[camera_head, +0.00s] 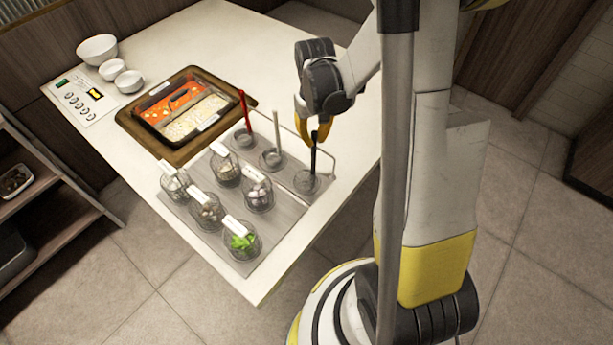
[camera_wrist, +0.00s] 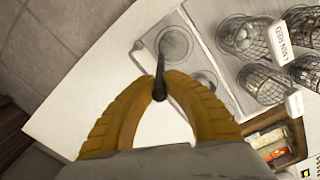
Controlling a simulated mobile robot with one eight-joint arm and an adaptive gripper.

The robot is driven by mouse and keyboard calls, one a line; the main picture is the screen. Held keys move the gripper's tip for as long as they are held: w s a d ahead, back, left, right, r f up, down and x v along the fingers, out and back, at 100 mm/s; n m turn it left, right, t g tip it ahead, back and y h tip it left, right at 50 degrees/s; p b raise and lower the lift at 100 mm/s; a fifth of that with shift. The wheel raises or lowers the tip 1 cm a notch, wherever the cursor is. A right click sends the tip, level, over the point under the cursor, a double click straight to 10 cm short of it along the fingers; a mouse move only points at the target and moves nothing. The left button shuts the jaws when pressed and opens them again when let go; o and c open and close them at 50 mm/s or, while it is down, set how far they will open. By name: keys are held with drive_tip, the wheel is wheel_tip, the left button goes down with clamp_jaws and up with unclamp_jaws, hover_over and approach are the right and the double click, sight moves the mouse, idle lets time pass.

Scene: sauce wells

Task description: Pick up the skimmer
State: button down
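A black-handled utensil (camera_head: 313,160) stands nearly upright in the rightmost round well. Its lower end is in the well, so I cannot see whether it is the skimmer's head. My gripper (camera_head: 313,130) is above that well with its fingertips at the top of the black handle. In the wrist view, the two yellow fingers of my gripper (camera_wrist: 161,78) meet around the black handle (camera_wrist: 159,88), with no clear gap beside it. A red-handled utensil (camera_head: 245,110) and a pale-handled utensil (camera_head: 277,130) stand in the neighbouring wells.
Several wire-and-glass jars with white labels, one with green contents (camera_head: 242,240), stand left of the wells. A brown tray (camera_head: 128,118) holds a pan of orange and pale food. White bowls (camera_head: 97,47) are at the back left. The table's front edge is close to the wells.

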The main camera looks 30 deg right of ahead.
sight(316, 131)
drive_tip(key=shift+r, duration=0.15)
drive_tip(key=r, duration=0.1)
drive_tip(key=r+p, duration=0.1)
drive_tip(key=r, duration=0.1)
drive_tip(key=r+p, duration=0.1)
drive_tip(key=shift+s+d+r, duration=0.15)
drive_tip(key=shift+s+r, duration=0.1)
drive_tip(key=shift+r, duration=0.05)
drive_tip(key=s+d+r+p, duration=0.3)
drive_tip(key=s+d+r, duration=0.2)
drive_tip(key=s, duration=0.5)
drive_tip(key=shift+r, duration=0.55)
